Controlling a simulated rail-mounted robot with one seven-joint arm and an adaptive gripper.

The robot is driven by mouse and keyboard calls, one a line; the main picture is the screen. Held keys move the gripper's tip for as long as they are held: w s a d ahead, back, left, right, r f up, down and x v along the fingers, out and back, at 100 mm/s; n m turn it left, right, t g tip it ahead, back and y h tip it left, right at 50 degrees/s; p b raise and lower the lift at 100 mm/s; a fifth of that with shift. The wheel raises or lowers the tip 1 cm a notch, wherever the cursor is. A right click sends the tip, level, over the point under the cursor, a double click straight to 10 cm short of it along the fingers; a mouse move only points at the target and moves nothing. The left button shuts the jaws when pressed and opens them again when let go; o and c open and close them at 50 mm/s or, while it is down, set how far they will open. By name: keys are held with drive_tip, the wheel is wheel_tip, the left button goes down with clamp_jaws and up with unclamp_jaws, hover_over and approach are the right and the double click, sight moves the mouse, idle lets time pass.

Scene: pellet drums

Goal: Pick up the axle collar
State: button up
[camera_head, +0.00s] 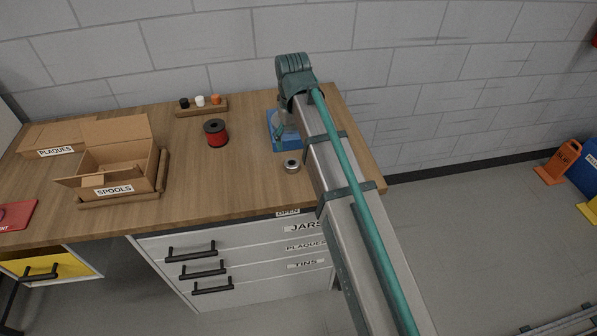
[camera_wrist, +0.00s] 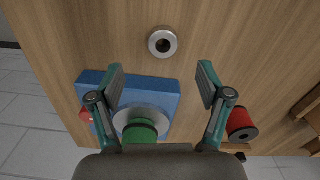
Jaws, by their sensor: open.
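The axle collar, a short silver ring with a dark centre hole, lies on the wooden bench (camera_head: 235,185) near its front edge in the head view (camera_head: 291,170). In the wrist view the collar (camera_wrist: 154,38) is at the top middle, beyond my fingertips and clear of them. My gripper (camera_wrist: 161,82) is open with nothing between its fingers, pointing down above the bench. In the head view it is mostly hidden behind my arm, near the blue block.
A blue block (camera_wrist: 160,91) with a silver disc and green knob sits under my fingers, close to the collar. A red spool (camera_head: 217,138), an open SPOOLS box (camera_head: 85,160), a PLAQUES box (camera_head: 50,137) and a small rack (camera_head: 203,110) stand left.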

drive_tip(key=p, duration=0.1)
hover_over(292, 163)
drive_tip(key=s, duration=0.2)
drive_tip(key=f, duration=0.4)
drive_tip(key=shift+d+f, duration=0.3)
drive_tip(key=shift+f, duration=0.1)
drive_tip(key=shift+w+a+f+p, duration=0.15)
drive_tip(key=shift+f+p, duration=0.5)
drive_tip(key=shift+f, duration=0.7)
drive_tip(key=shift+s+a+f+p, duration=0.1)
drive_tip(key=shift+f+p, duration=0.5)
drive_tip(key=shift+f, duration=0.75)
drive_tip(key=c, duration=1.3)
